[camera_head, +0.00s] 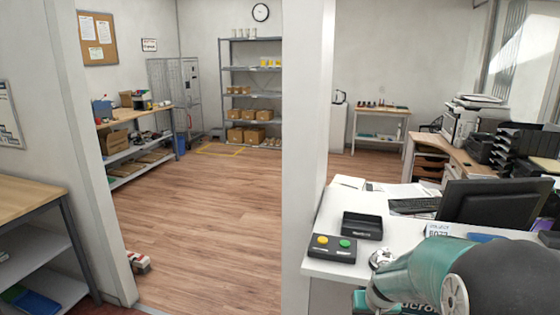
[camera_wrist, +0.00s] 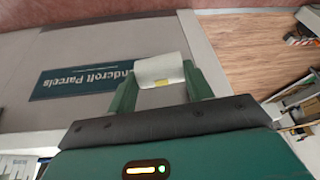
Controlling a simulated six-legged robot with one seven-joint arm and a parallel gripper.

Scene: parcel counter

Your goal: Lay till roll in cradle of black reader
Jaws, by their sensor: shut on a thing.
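The till roll (camera_wrist: 158,70) is a short white piece with a small yellow patch, held between the two green fingers of my gripper (camera_wrist: 160,84) in the wrist view. The gripper is shut on it, in front of a counter face with a dark sign. In the head view the roll and the fingers cannot be made out; my green arm reaches in at bottom right. The black reader (camera_head: 362,226) lies on the white counter, with a shallow hollow in its top that looks empty. The reader cannot be made out in the wrist view.
A dark box with a yellow and a green button (camera_head: 332,248) sits at the counter's front left corner, near the reader. A monitor (camera_head: 494,203), keyboard (camera_head: 413,206) and papers (camera_head: 348,182) stand behind. The sign (camera_wrist: 82,80) is on the counter's front.

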